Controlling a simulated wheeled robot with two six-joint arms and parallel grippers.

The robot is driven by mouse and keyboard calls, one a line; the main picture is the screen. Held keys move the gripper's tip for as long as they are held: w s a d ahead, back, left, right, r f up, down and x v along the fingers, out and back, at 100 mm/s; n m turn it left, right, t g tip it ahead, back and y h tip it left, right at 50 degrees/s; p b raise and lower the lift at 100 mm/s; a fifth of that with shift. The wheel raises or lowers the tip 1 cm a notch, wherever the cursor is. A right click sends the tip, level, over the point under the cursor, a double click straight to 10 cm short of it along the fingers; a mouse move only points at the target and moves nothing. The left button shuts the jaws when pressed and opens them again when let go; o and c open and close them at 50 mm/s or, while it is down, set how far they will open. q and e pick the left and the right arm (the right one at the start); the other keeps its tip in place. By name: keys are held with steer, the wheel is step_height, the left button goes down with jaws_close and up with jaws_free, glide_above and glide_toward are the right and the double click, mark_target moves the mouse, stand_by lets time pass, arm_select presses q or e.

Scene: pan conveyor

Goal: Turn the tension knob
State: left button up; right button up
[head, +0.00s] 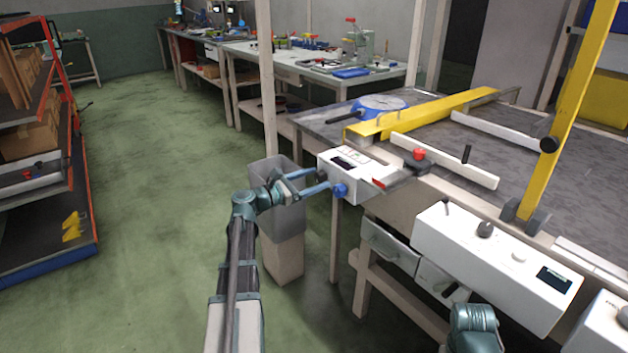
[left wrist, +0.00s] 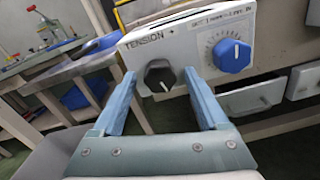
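The black tension knob (left wrist: 159,77), with a light pointer mark, sits on the front of a white control box (head: 345,175) under the printed word TENSION. My left gripper (head: 325,181) reaches the box from the left. In the left wrist view its two blue fingers (left wrist: 160,84) are open, one on each side of the knob, with gaps visible between fingers and knob. In the head view the knob itself is hidden by the fingers. Part of my right arm shows at the bottom of the head view; its gripper is out of sight.
A blue dial knob (left wrist: 231,55) with a printed scale sits right of the tension knob, close to my right-hand finger. A grey bin (head: 278,212) stands under my left wrist. A white panel with knobs (head: 490,262) fronts the conveyor table.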

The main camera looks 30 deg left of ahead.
arm_select(q)
jaws_close()
steer(key=shift+m, duration=0.3)
steer(key=shift+m, duration=2.7)
steer(key=shift+o, duration=0.2)
jaws_free()
steer(key=shift+s, duration=0.1)
